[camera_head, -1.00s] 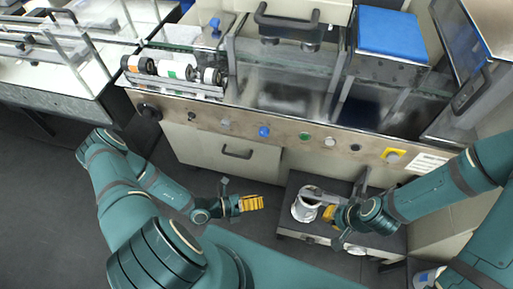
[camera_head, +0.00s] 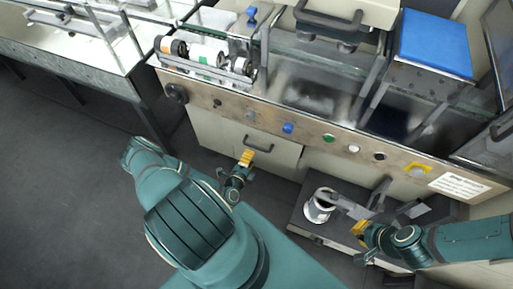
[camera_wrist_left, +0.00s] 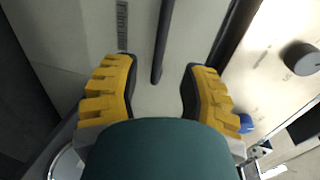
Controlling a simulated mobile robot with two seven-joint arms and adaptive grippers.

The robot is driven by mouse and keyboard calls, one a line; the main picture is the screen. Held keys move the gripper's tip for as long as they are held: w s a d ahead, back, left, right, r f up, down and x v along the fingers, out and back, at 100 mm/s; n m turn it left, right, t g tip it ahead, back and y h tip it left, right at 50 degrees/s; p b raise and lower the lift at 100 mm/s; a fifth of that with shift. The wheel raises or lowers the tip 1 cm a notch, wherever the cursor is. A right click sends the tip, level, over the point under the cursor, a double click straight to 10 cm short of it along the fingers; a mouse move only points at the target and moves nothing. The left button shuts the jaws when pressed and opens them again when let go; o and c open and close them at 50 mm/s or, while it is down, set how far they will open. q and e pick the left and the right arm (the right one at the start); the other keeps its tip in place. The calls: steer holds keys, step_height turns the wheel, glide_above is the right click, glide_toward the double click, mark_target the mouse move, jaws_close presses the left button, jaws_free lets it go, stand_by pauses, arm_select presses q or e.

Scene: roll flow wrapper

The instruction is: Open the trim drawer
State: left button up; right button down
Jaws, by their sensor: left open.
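The trim drawer is the cream front panel (camera_head: 215,134) below the machine's button strip, and it looks shut. Its dark bar handle (camera_head: 258,145) is near the panel's upper part. My left gripper (camera_head: 246,157) is open, with its yellow fingers just below and left of the handle's middle. In the left wrist view the dark handle (camera_wrist_left: 161,45) runs between the two spread fingertips (camera_wrist_left: 160,75), with a gap on both sides. My right gripper (camera_head: 359,230) is beside a low dark stand; its finger gap is not clear.
A white and metal round container (camera_head: 319,206) stands on the low dark stand (camera_head: 300,222), right of the drawer. The button strip (camera_head: 310,132) runs above the drawer. A roll holder (camera_head: 205,62) is at the upper left. Dark floor on the left is clear.

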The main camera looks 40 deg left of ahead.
mark_target(256, 147)
arm_select(q)
steer(key=b+x, duration=0.1)
steer(key=x, duration=0.6)
steer(key=shift+w, duration=0.1)
jaws_close()
